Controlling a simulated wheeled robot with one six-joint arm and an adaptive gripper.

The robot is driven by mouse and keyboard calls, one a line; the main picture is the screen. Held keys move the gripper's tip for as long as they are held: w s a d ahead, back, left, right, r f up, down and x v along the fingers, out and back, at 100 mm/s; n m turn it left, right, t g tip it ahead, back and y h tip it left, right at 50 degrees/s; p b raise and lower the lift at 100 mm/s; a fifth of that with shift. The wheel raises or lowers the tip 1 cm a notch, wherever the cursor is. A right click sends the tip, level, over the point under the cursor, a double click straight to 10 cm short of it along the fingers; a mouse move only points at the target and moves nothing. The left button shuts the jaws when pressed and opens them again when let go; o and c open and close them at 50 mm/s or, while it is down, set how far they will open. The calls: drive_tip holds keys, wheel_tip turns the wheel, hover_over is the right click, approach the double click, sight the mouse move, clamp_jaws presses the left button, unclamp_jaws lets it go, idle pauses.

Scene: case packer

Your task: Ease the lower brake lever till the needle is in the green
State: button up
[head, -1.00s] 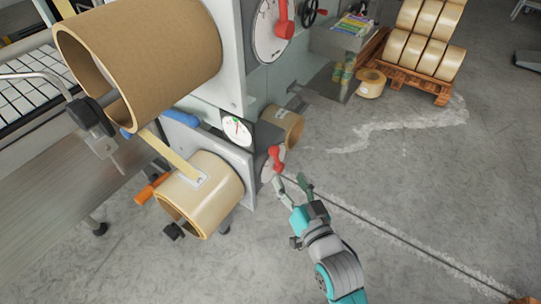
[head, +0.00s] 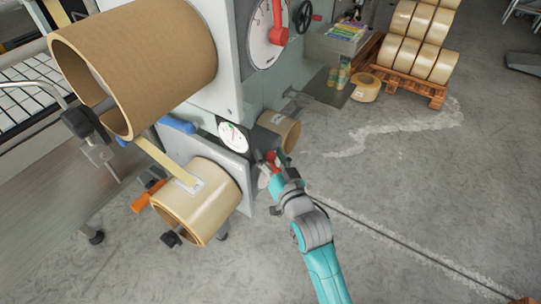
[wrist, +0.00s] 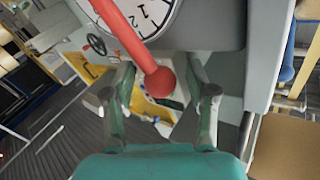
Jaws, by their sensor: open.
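The lower brake lever (wrist: 128,38) is a red rod with a round red knob (wrist: 160,82), standing over a white numbered dial (wrist: 150,14) in the wrist view. My gripper (wrist: 159,92) is open, with a finger on each side of the knob and visible space between. In the head view my gripper (head: 270,162) is at the lower plate and hides most of the lever and its dial. The white needle gauge (head: 233,137) with a small green mark sits just above left; its needle is too small to read surely.
An upper red lever (head: 277,22) stands over a larger dial (head: 262,48) on the grey cabinet. A large cardboard roll (head: 150,60) and a tape roll (head: 205,195) stick out left. A pallet (head: 405,80) with tape rolls stands behind.

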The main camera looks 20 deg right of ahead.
drive_tip(key=shift+w, duration=0.1)
clamp_jaws()
drive_tip(key=shift+s+a+f+n+t, duration=0.25)
drive_tip(key=shift+s+a+n+t, duration=0.15)
drive_tip(key=shift+a+n, duration=0.15)
drive_tip(key=shift+d, duration=0.1)
unclamp_jaws()
drive_tip(key=s, duration=1.2)
drive_tip(key=shift+f, duration=0.4)
